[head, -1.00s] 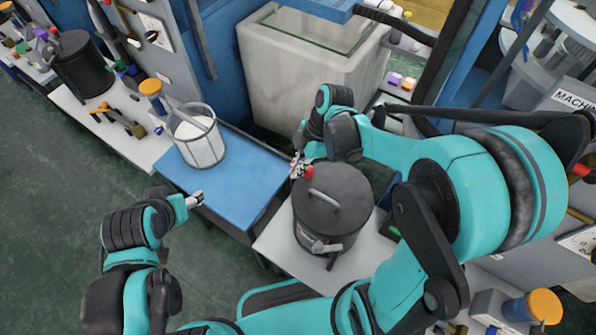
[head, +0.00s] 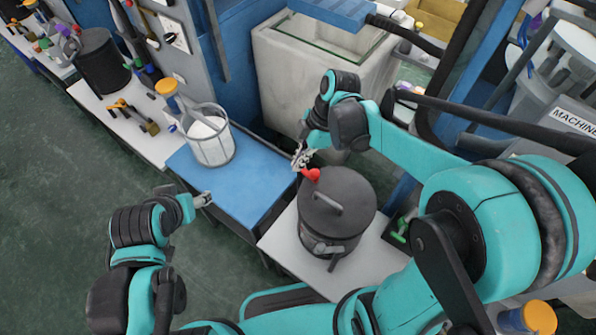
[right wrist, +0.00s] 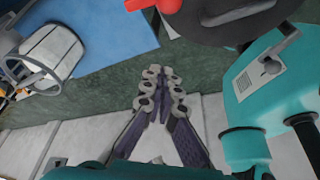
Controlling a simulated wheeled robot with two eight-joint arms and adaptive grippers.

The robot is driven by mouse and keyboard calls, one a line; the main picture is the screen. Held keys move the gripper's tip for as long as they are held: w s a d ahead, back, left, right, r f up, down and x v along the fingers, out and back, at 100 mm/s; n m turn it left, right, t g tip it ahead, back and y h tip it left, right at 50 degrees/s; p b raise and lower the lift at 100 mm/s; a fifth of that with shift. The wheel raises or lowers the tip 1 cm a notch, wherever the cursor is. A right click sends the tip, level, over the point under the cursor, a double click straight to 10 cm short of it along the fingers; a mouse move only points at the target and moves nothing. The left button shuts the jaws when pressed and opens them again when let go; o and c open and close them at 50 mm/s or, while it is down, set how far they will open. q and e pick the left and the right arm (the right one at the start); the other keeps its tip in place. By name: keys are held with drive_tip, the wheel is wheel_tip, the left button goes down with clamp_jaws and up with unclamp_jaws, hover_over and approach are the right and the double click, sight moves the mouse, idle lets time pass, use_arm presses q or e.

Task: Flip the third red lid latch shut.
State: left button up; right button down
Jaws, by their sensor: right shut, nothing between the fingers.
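The dark round pot (head: 350,222) with a grey lid and bar handle stands on a white bench. A red latch (head: 313,174) sticks out at the far-left rim of its lid. In the right wrist view the red latch (right wrist: 138,4) and the dark lid (right wrist: 225,22) show at the top edge. My right gripper (head: 302,158) is just beyond the latch, shut and empty. In the right wrist view its fingertips (right wrist: 163,72) meet over floor, apart from the latch. My left gripper (head: 204,200) hangs left of the blue table; its jaws are too small to judge. Other red latches are not visible.
A blue table (head: 235,180) holds a white bucket-like container (head: 212,148). A large pale basin (head: 300,85) stands behind the right gripper. A green item (head: 397,235) lies right of the pot. Green floor is open at the left.

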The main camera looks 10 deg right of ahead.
drive_tip(key=v, duration=0.3)
drive_tip(key=shift+w+r+p, duration=0.2)
drive_tip(key=shift+r+p, duration=0.1)
drive_tip(key=shift+r, duration=0.05)
